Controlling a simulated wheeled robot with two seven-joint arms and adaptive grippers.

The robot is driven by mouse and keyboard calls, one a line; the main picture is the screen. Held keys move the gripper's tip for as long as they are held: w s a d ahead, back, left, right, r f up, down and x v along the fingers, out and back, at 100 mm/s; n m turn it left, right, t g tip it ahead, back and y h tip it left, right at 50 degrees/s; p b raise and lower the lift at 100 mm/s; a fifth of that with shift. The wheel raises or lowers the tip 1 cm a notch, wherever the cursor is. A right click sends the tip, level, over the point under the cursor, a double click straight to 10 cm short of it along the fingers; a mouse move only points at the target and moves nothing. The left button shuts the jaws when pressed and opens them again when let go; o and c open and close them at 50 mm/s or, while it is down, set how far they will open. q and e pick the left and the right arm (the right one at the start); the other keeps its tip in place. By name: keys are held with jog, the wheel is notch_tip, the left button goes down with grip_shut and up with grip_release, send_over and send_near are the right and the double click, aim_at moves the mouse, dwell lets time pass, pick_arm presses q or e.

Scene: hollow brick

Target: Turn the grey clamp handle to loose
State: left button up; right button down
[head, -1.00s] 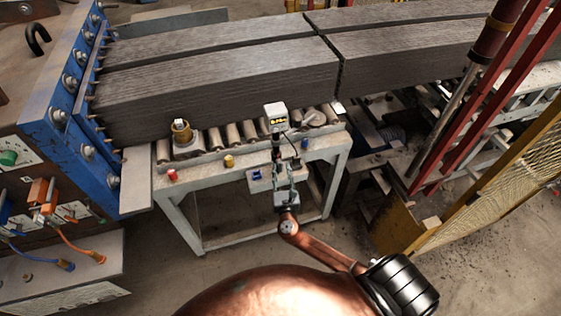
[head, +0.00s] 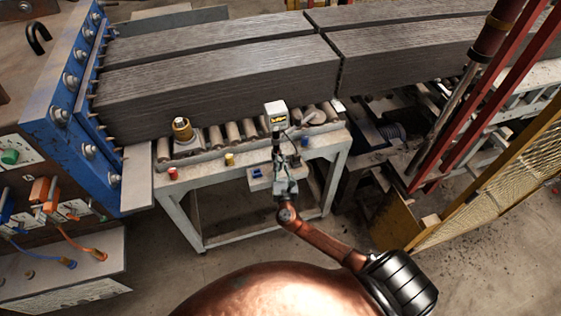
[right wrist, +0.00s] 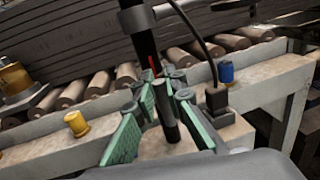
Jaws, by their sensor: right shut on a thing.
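The grey clamp handle (right wrist: 165,112) is a short dark grey rod in the right wrist view, standing slightly tilted near a black post (right wrist: 143,42). My right gripper (right wrist: 164,90) is around it, with green-padded fingers on either side, and is shut on it. In the head view my right gripper (head: 281,168) is at the front edge of the roller table, below a small grey display box (head: 275,115) on the post. The handle is too small and covered to make out there. My left gripper is not in view.
The roller table (head: 205,193) carries a red knob (head: 173,174), a yellow knob (head: 229,160), a blue knob (right wrist: 226,72) and a brass fitting (head: 182,131). Long grey blocks (head: 220,82) lie behind. A yellow mesh guard (head: 500,190) stands right. Floor in front is open.

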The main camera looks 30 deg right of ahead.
jog(key=shift+d+m, duration=0.1)
jog(key=shift+m, duration=0.3)
jog(key=m+y+b, duration=0.1)
jog(key=m, duration=0.4)
jog(key=d+f+m+y+b, duration=0.1)
jog(key=m, duration=0.3)
jog(key=d+f+m+g+y+b, duration=0.1)
jog(key=m, duration=0.4)
jog(key=shift+s+d+f+m+y+b, duration=0.2)
jog(key=shift+s+m+y+b, duration=0.1)
jog(key=shift+s+y+b, duration=0.1)
jog(key=shift+w, duration=0.1)
dwell(0.7)
jog(key=c, duration=2)
grip_release()
jog(key=shift+a, duration=0.1)
jog(key=v, duration=1.2)
